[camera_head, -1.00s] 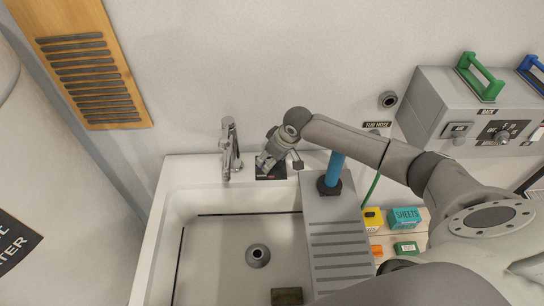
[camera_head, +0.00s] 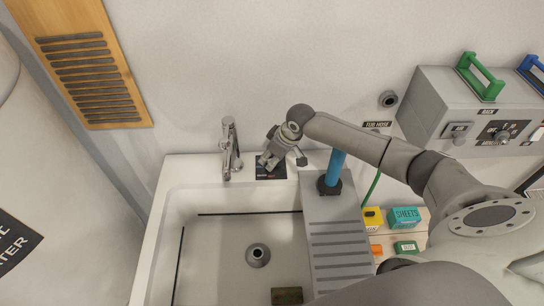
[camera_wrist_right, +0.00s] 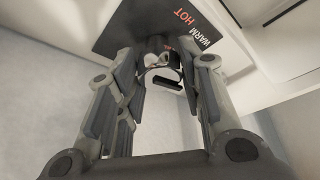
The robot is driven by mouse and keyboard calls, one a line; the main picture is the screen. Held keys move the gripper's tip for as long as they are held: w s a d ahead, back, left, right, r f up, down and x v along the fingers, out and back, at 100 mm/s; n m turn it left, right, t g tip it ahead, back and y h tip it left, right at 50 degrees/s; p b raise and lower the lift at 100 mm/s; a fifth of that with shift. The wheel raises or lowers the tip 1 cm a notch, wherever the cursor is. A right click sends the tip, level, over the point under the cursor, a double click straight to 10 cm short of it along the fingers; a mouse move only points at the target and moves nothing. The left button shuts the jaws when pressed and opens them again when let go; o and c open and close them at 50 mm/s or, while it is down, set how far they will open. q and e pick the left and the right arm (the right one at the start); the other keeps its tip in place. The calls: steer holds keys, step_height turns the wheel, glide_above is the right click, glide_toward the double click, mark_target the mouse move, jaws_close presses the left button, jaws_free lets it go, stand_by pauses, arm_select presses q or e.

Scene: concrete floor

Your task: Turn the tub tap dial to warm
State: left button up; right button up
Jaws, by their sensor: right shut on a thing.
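The tub tap dial sits on a dark label plate (camera_head: 264,173) on the tub's back ledge, just right of the chrome tap (camera_head: 230,148). My right gripper (camera_head: 268,161) reaches down over the plate and hides the dial in the head view. In the right wrist view the fingers close around the small dial (camera_wrist_right: 160,62), partly hidden between them. The plate (camera_wrist_right: 125,28) shows "HOT" in red and "WARM" in white beside the dial. The dial's exact pointing direction is hard to tell. My left gripper is not in view.
The white tub (camera_head: 215,250) has a drain (camera_head: 258,255) and a dark greenish block (camera_head: 287,296). A grey ribbed board (camera_head: 335,240) with a blue post (camera_head: 335,168) stands right of the dial. A grey control box (camera_head: 455,105) is on the wall at right.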

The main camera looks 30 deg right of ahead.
steer(key=n+y+b, duration=0.1)
steer(key=n, duration=0.2)
steer(key=shift+w+d+f+g, duration=0.1)
steer(key=shift+g, duration=0.2)
steer(key=shift+n+g+y+b, duration=0.55)
steer(key=shift+n+b, duration=0.5)
steer(key=shift+n, duration=0.95)
steer(key=o, duration=1)
steer(key=shift+d+r, duration=0.1)
steer(key=shift+r, duration=0.1)
steer(key=v, duration=1.2)
steer(key=shift+w, duration=0.15)
